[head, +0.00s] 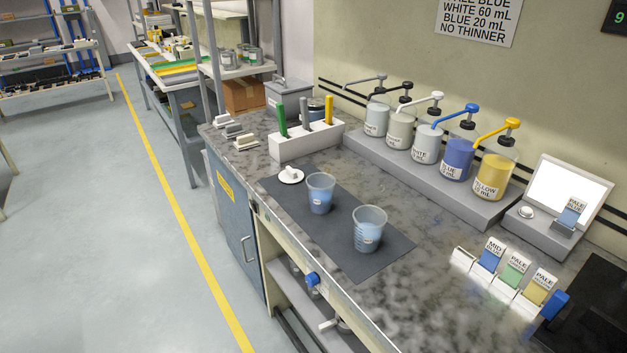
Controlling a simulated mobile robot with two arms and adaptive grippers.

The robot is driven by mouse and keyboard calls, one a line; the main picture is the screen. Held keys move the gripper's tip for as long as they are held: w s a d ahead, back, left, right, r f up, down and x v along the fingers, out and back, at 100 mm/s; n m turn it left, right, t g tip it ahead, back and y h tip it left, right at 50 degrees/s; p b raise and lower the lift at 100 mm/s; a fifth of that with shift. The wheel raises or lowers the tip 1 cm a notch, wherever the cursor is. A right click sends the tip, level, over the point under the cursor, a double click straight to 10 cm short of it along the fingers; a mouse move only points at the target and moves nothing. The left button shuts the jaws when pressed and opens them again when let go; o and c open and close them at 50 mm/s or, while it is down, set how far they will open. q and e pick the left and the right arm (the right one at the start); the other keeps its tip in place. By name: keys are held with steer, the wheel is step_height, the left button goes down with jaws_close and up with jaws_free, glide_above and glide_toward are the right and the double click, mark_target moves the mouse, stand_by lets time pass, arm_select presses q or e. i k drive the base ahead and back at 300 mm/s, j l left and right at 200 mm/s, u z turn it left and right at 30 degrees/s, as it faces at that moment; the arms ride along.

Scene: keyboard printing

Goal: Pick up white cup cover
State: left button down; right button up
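The white cup cover (291,175) is a small round disc with a raised block-like grip on top. It lies flat at the far left corner of the dark mat (345,215) on the bench. A clear cup with blue liquid (320,193) stands just to its right. A second cup with pale blue liquid (369,229) stands nearer on the same mat. Both cups are upright and uncovered. Neither of my grippers can be made out in the head view, and nothing touches the cover.
A white holder (304,144) with green, grey and yellow tools stands behind the cover. Pump bottles (424,143) line a grey riser at the back. A card rack (506,276) and a white screen (567,190) are at right. The bench front (440,315) is mostly clear.

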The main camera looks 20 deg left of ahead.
mark_target(290, 175)
steer(key=i+j+z, duration=0.1)
steer(key=j+z, duration=0.6)
steer(key=z, duration=0.15)
steer(key=i, duration=0.1)
